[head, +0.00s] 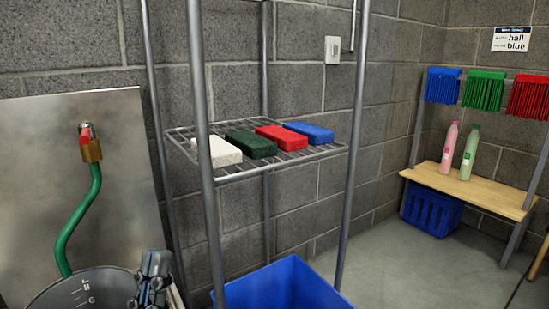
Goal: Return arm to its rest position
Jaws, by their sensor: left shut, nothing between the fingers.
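My left gripper (153,277) shows at the bottom left of the head view, low in front of the dark bucket. It is shut with nothing in it. It is apart from the buffer pads, which lie in a row on the wire shelf (235,174): a white pad (217,151), a dark green pad (251,145), a red pad (283,137) and a blue pad (309,133). My right gripper is out of view.
The shelf's metal posts (203,120) rise close by. A dark bucket (95,288) and a blue bin (285,285) stand low in front. A green hose (78,225) hangs from a tap at left. A wooden bench (480,192) with two bottles stands at right. Floor between is clear.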

